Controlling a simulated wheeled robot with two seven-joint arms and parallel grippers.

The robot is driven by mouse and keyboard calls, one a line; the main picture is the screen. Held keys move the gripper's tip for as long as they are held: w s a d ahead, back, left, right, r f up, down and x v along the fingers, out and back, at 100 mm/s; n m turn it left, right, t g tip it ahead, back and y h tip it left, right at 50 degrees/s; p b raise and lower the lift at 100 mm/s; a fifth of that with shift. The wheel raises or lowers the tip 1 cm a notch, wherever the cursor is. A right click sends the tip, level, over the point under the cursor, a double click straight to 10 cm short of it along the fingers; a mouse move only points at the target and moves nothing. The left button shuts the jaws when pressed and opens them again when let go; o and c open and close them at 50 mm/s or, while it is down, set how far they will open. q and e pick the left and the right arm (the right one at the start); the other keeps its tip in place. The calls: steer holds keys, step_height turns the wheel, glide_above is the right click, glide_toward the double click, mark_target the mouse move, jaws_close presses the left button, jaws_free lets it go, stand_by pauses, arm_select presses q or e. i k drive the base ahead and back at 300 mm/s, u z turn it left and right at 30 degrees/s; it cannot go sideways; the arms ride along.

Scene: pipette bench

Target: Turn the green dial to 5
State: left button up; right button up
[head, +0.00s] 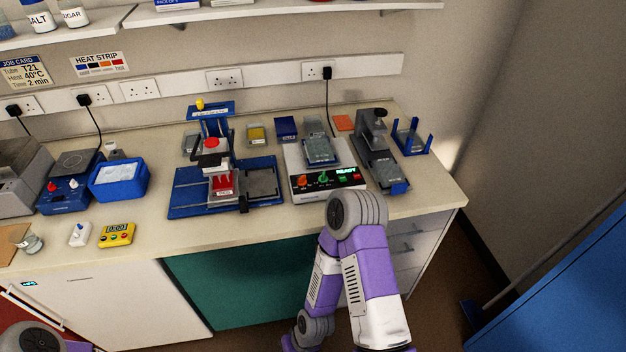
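The green dial (323,178) is on the front panel of a white bench device (300,158), beside an orange dial (303,181) on its left. The panel's small display reads READY. The scale and the pointer setting of the green dial are too small to read. My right arm comes up from the bottom, and its bent elbow stands just in front of and below the device. The arm folds back down, and its gripper is out of view. Only a piece of my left arm shows at the bottom left corner, and its gripper is out of view.
Left of the device is a blue base (187,203) with a red and black press. A black and grey instrument (378,160) and a blue rack (412,138) stand to its right. A yellow timer (117,235) is at the bench's left. The bench front between timer and device is mostly clear.

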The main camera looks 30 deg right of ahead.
mark_target(323, 179)
steer(key=u, duration=0.45)
steer(key=k, duration=1.05)
steer(key=z, duration=0.45)
steer(key=i, duration=0.7)
steer(key=z, duration=0.5)
